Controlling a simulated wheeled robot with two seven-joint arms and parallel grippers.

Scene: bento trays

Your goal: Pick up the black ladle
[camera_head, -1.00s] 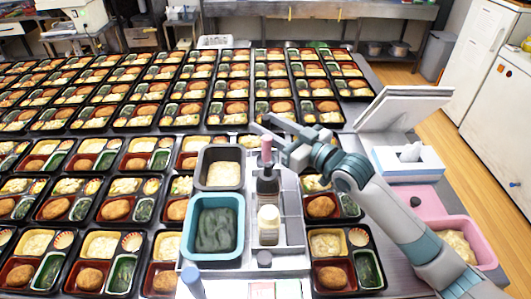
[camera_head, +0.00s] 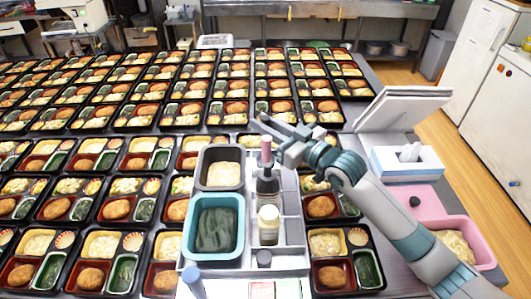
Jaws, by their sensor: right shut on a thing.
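My right gripper (camera_head: 275,128) reaches in from the right and is just behind the pink-topped bottle (camera_head: 266,155), above the back of the grey organizer tray (camera_head: 292,205). It is shut on a slim dark thing that I take to be the black ladle. The ladle's bowl cannot be made out, and the gripper hides part of it. My left gripper is not in view.
A grey bin of pale food (camera_head: 201,168) and a teal bin of dark greens (camera_head: 240,232) stand left of the bottles. Filled bento trays (camera_head: 118,222) crowd the table. A tissue box (camera_head: 425,168) and a pink bin (camera_head: 481,240) are at right.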

